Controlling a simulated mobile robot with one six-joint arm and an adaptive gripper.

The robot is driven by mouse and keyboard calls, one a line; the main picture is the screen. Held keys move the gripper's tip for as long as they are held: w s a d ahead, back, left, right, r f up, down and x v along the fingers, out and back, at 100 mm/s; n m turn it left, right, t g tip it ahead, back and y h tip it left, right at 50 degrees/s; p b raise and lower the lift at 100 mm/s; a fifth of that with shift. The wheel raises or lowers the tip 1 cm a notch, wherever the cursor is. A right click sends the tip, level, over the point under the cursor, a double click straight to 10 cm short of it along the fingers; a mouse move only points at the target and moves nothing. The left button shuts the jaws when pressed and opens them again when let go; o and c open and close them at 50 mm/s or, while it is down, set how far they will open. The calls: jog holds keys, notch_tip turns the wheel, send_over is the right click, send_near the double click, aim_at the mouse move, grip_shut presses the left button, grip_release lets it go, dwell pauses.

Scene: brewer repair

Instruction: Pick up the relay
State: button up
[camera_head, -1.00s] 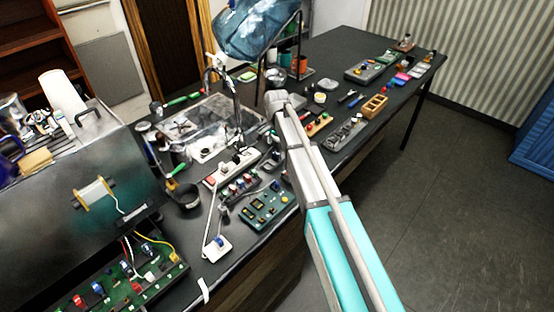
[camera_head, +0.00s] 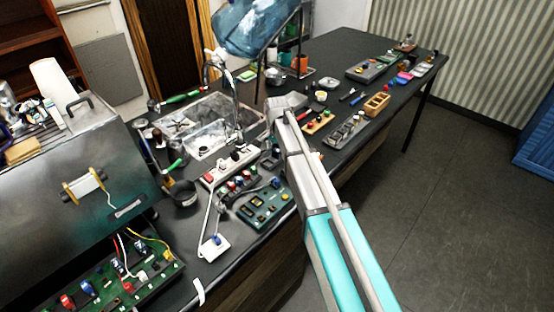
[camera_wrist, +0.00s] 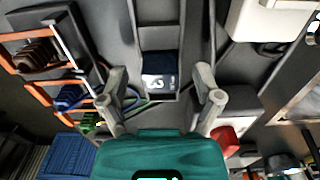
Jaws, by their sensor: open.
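My gripper (camera_wrist: 158,95) is open, with one grey finger on each side in the wrist view. Ahead of the fingertips, between them in the picture, a dark blue block with white marks (camera_wrist: 158,77) sits in a compartment of a grey tray (camera_wrist: 158,37). It looks like the relay, but I cannot be sure. The fingers do not visibly touch it. In the head view the end of my arm (camera_head: 285,104) is over the middle of the workbench, and the block cannot be made out there.
A teal body with a lit display (camera_wrist: 150,158) fills the bottom of the wrist view. A rack with orange rails (camera_wrist: 45,65) is at left. In the head view, a power strip (camera_head: 232,166), a green board (camera_head: 265,205) and a metal machine (camera_head: 70,175) stand nearby.

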jog(key=shift+f, duration=0.1)
dwell(0.6)
jog(key=c, duration=1.1)
jog(key=shift+c, duration=0.2)
notch_tip(320, 180, up, 3)
jog(key=p, duration=0.3)
jog(key=shift+f, duration=0.1)
jog(key=s+d+r+p, duration=0.2)
jog(key=s+r+p, duration=0.8)
jog(key=s, duration=0.3)
jog(key=shift+s+d, duration=0.25)
jog(key=shift+s, duration=0.15)
